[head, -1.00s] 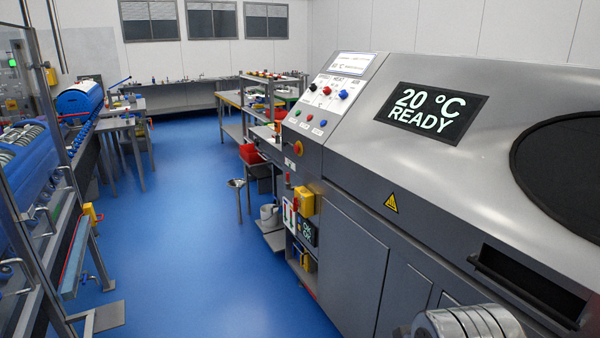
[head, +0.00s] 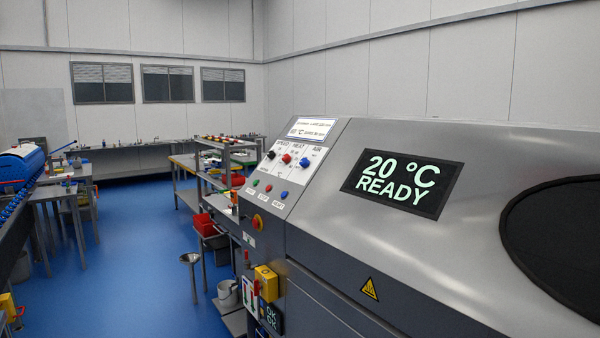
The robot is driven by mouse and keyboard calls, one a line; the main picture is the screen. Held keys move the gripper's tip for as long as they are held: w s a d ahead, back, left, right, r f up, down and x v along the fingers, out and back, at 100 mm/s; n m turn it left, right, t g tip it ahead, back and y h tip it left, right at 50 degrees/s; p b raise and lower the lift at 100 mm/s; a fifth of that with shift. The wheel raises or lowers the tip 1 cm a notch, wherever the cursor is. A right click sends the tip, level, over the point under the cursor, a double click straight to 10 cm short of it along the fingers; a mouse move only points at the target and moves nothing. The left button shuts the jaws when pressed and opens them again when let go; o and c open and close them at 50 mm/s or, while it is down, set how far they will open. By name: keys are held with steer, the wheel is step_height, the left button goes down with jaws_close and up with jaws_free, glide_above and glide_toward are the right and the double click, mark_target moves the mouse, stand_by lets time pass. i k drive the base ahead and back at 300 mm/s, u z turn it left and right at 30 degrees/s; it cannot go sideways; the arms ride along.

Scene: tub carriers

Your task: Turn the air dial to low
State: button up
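The air dial (head: 304,162) is a blue knob at the right of a row of three on the sloped white control panel, under the word AIR. A red dial (head: 286,158) under HEAT and a black dial (head: 271,155) stand to its left. The pointer on the air dial is too small to read. The small screen (head: 311,129) above the dials shows 20 °C. My gripper is not in view.
The large grey machine (head: 420,270) fills the right side, with a display (head: 403,185) reading 20 °C READY. Small push buttons (head: 269,189) and a red-yellow knob (head: 257,221) sit below the dials. Blue floor (head: 130,270) is open to the left.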

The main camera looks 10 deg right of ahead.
mark_target(304, 162)
steer(key=u, duration=0.1)
steer(key=i, duration=0.7)
steer(key=u, duration=0.5)
steer(key=i, duration=0.75)
steer(key=u, duration=0.5)
steer(key=i, duration=1.8)
steer(key=u, duration=0.1)
